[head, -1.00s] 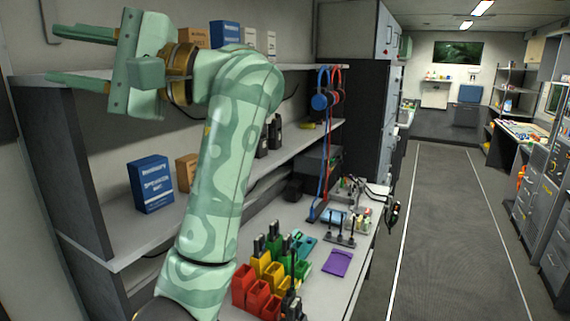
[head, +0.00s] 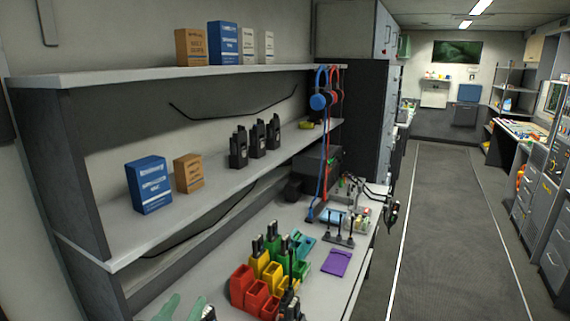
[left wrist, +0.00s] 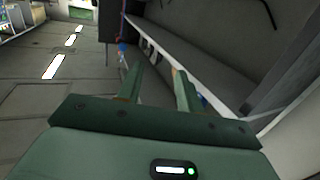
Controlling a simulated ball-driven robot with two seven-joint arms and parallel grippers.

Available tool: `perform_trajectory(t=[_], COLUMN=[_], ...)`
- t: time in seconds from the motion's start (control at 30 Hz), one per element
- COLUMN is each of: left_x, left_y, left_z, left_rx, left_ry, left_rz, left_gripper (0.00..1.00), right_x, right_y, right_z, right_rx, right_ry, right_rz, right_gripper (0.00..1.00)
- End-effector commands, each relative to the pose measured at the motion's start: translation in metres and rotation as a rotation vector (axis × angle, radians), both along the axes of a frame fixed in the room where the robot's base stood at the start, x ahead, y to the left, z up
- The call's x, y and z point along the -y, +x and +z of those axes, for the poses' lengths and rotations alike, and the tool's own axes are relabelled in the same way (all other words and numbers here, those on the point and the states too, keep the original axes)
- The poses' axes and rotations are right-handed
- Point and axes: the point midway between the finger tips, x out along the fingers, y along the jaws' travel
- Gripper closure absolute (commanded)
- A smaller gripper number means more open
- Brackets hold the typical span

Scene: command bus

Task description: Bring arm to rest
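The rest of that arm is out of the head view. In the left wrist view its two fingers (left wrist: 157,88) stand apart with nothing held between them. My right gripper is in neither view.
A shelf unit (head: 85,150) holds boxes and several black radios (head: 257,140). The aisle floor (head: 455,240) at the right is clear.

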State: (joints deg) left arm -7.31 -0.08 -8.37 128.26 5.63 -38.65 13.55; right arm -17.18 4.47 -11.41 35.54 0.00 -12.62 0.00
Motion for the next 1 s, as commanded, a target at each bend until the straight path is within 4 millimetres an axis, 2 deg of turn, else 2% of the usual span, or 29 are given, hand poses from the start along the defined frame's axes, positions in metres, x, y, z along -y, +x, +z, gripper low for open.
perform_trajectory(t=[0.03,0.1,0.2,0.33,0.53,0.67,0.8,0.87,0.97,1.0], left_x=[-0.012,-0.029,-0.051,-0.079,-0.117,-0.105,-0.093,-0.087,-0.078,-0.074], left_y=[-0.021,-0.049,-0.088,-0.136,-0.206,-0.197,-0.199,-0.203,-0.216,-0.226], left_z=[-0.033,-0.067,-0.101,-0.129,-0.148,-0.205,-0.268,-0.299,-0.357,-0.384], left_rx=[-0.124,-0.276,-0.458,-0.656,-0.926,-0.955,-0.995,-1.016,-1.061,-1.084], left_ry=[0.127,0.289,0.477,0.678,0.946,0.902,0.846,0.816,0.756,0.726], left_rz=[0.02,0.039,0.049,0.049,0.027,-0.032,-0.092,-0.119,-0.165,-0.183], left_gripper=[0.64,0.64,0.64,0.64,0.64,0.64,0.64,0.64,0.64,0.64], right_x=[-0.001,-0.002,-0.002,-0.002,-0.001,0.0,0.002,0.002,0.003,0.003], right_y=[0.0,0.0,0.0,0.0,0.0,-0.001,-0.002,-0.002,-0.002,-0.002], right_z=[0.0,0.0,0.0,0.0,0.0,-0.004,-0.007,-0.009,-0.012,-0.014], right_rx=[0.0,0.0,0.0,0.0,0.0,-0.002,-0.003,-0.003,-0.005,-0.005], right_ry=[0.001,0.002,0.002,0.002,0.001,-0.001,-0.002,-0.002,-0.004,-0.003], right_rz=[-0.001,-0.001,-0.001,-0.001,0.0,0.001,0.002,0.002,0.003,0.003], right_gripper=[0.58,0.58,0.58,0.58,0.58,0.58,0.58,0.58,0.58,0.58])
